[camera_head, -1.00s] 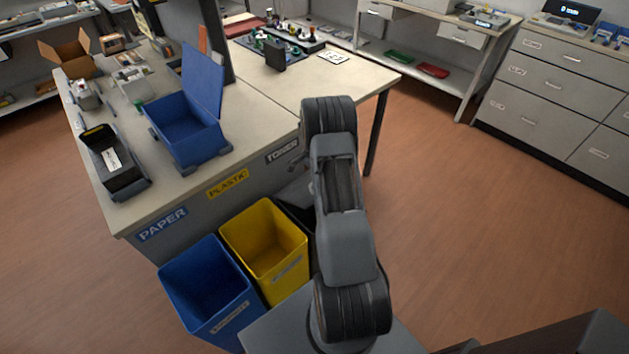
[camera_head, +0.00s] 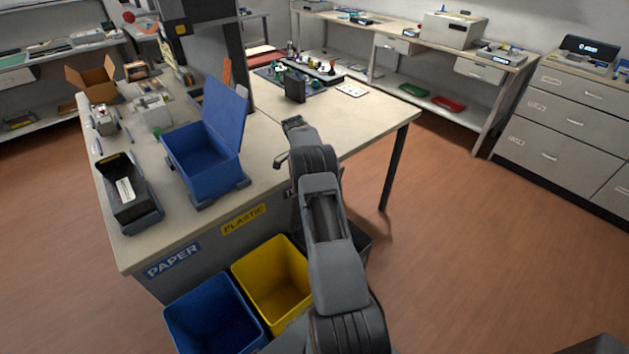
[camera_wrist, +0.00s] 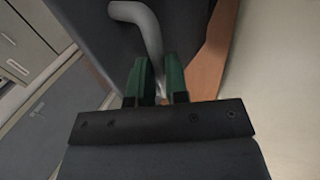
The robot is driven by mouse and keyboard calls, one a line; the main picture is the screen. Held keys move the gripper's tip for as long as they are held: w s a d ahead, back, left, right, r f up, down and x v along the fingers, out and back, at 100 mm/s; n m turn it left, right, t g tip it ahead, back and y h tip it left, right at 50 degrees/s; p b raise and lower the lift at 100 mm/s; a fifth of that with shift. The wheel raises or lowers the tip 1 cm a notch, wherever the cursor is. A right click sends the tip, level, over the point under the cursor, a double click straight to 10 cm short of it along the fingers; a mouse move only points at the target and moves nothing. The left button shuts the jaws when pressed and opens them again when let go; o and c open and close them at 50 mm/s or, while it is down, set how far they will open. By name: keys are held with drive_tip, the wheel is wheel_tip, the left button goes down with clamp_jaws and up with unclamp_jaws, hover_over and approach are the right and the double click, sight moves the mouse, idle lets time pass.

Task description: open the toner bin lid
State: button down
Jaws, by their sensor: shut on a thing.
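In the wrist view my gripper (camera_wrist: 157,66) has its two green fingers closed around a grey bent handle (camera_wrist: 141,18). A dark grey panel (camera_wrist: 95,38), apparently the toner bin lid, lies behind the handle. In the head view a small part of the dark grey toner bin (camera_head: 360,240) shows to the right of my arm, below the table. My arm hides most of the bin, the lid and the fingers there, so I cannot tell the lid's exact angle.
The yellow bin (camera_head: 272,283) and blue bin (camera_head: 212,318) stand left of my arm, below the table (camera_head: 150,235). A blue box with a raised lid (camera_head: 205,165) and a black tray (camera_head: 128,192) sit near the table edge.

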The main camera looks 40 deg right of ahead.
drive_tip(key=shift+w+a+f, duration=0.2)
drive_tip(key=shift+w+f, duration=0.5)
drive_tip(key=shift+w, duration=0.2)
drive_tip(key=c, duration=1.4)
unclamp_jaws()
drive_tip(key=shift+w, duration=0.1)
drive_tip(key=shift+o, duration=1.4)
drive_tip(key=shift+d+r, duration=0.1)
drive_tip(key=shift+r, duration=0.2)
